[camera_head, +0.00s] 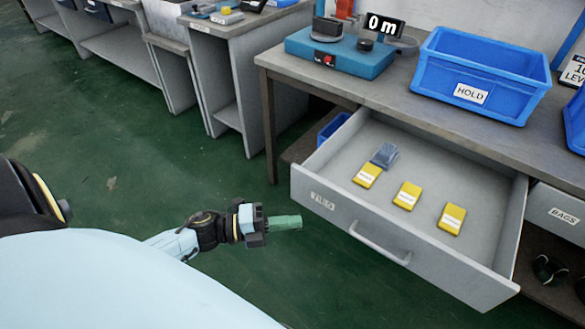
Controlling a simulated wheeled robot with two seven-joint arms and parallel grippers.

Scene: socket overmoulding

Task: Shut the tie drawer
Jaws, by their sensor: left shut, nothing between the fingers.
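The tie drawer (345,218) is pulled well out from under the bench, its grey front facing me. Its label, partly legible, is at the left of the front, and a bar handle (380,243) sits at the middle. Inside lie several yellow labelled packs (407,195) and a grey-blue item (384,155). My left gripper (297,221) is shut and empty, with greenish fingers pointing right. It is to the left of the drawer front in the picture, near its left end and apart from the handle; any small gap to the front is hard to judge. My right gripper is not in view.
The bench top (390,97) carries a blue HOLD bin (478,70) and a blue device (338,52) with a display. A BAGS drawer (556,214) is at the right. More grey benches (235,75) stand at the back left. The green floor is clear around my gripper.

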